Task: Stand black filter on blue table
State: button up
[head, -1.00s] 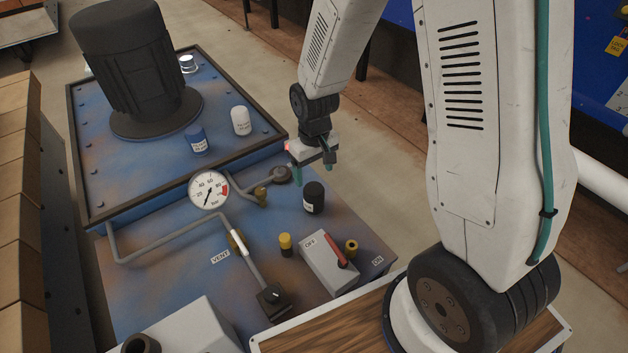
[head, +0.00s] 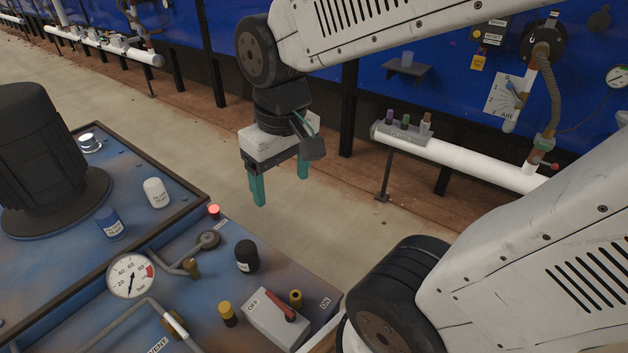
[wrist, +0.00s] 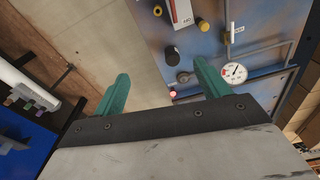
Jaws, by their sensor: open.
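The black filter (head: 246,256) is a small dark cylinder with a white label. It stands upright on the lower part of the blue table (head: 200,295), between the red lamp and the switch box. It also shows as a dark round shape in the wrist view (wrist: 171,55). My gripper (head: 281,186) has two teal fingers, spread apart with nothing between them. It hangs in the air above and to the right of the filter in the head view, clear of it.
A white filter (head: 155,193) and a blue filter (head: 109,223) stand on the raised framed part beside a large dark motor (head: 40,160). A gauge (head: 131,276), pipes, a yellow knob (head: 228,312) and a switch box (head: 277,318) crowd the lower part. Open floor lies beyond the table.

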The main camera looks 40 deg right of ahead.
jog(key=s+r, duration=0.3)
jog(key=s, duration=0.4)
jog(key=shift+s+d+m, duration=0.15)
jog(key=shift+d+m, duration=0.1)
jog(key=shift+m, duration=0.05)
